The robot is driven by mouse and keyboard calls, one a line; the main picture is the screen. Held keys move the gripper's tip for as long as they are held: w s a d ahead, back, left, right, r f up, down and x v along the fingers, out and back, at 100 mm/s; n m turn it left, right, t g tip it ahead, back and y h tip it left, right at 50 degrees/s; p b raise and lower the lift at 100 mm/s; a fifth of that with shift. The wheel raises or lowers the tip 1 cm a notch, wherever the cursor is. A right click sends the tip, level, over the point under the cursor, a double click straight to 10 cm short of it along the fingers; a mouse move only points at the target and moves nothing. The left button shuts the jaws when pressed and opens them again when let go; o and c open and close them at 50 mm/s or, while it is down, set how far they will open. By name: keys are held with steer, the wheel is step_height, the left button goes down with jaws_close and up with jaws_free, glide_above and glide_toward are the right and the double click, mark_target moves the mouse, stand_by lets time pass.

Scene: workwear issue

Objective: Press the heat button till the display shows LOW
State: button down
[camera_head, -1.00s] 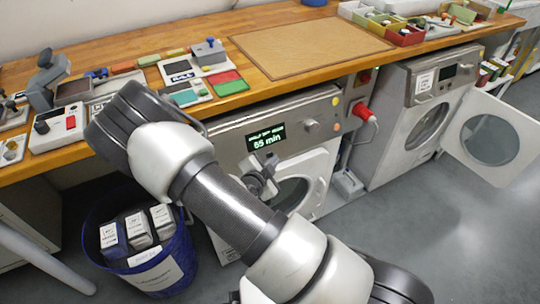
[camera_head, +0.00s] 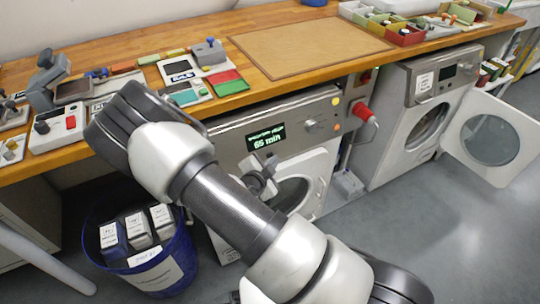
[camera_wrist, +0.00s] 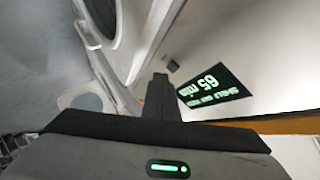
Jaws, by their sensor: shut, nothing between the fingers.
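In the wrist view the display (camera_wrist: 214,87) appears upside down. A small dark square button (camera_wrist: 173,66) shows beside the display there; I cannot read a label on it. My gripper (camera_head: 271,162) is shut and empty, just below the display in front of the dryer panel. In the wrist view its fingertips (camera_wrist: 160,78) are close to the dark button; contact cannot be told.
The dryer's round door (camera_head: 295,190) is below the panel, partly behind my arm. A knob (camera_head: 311,125) is right of the display. A blue bin (camera_head: 180,262) stands at left. A second machine (camera_head: 420,110) has its door (camera_head: 490,138) open. The wooden worktop (camera_head: 240,45) runs above.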

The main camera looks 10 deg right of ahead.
steer(key=shift+w+f, duration=0.1)
steer(key=shift+w+a+b, duration=0.1)
steer(key=shift+w+b, duration=0.2)
steer(key=shift+b, duration=0.05)
steer(key=shift+w+a+f, duration=0.15)
steer(key=shift+w+f, duration=0.05)
steer(key=shift+w, duration=0.1)
stand_by(0.5)
steer(key=shift+s+r, duration=0.1)
steer(key=shift+s, duration=0.05)
steer(key=shift+s+d+r, duration=0.2)
steer(key=shift+s+d, duration=0.05)
steer(key=shift+s, duration=0.3)
steer(key=s, duration=0.1)
steer(key=s+d+r, duration=0.1)
steer(key=s, duration=0.2)
steer(key=shift+s+d+r, duration=0.25)
stand_by(0.4)
stand_by(1.5)
